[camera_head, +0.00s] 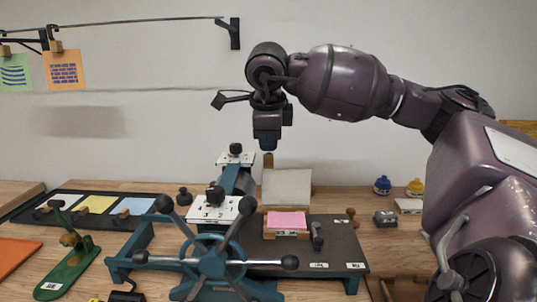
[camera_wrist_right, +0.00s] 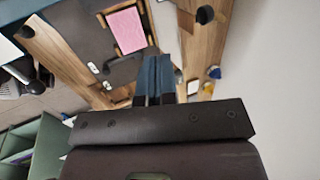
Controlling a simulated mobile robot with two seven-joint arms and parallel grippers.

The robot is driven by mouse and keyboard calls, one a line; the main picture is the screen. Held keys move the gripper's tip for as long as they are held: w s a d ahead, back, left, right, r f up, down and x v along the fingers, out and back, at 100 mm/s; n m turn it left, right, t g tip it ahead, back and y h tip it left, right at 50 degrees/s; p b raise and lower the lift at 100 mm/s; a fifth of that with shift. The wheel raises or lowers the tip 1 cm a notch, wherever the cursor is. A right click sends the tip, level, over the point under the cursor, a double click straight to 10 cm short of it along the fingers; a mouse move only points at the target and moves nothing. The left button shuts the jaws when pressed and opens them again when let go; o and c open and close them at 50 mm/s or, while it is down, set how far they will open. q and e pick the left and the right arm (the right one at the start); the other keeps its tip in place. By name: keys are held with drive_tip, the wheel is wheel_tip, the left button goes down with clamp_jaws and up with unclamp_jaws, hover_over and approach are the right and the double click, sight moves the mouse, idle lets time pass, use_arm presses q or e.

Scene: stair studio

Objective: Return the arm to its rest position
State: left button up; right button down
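My right arm comes in from the right in the head view. Its gripper (camera_head: 267,143) points down, raised above the bench in front of the wall. In the right wrist view the two blue-grey fingers (camera_wrist_right: 154,76) lie side by side with no clear gap and nothing seen between them. The gripper is apart from everything on the bench. My left gripper is not in view.
Below stands a press with a spoked handwheel (camera_head: 212,258). Blue (camera_head: 382,184) and yellow (camera_head: 415,187) knobbed items stand at the back right. Orange (camera_head: 63,70) and green sheets hang from a rail.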

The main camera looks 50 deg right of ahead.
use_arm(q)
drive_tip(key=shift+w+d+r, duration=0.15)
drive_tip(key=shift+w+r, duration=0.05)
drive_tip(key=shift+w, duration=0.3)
use_arm(e)
drive_tip(key=v, duration=0.5)
drive_tip(key=shift+w+d+r, duration=0.1)
drive_tip(key=shift+r, duration=0.3)
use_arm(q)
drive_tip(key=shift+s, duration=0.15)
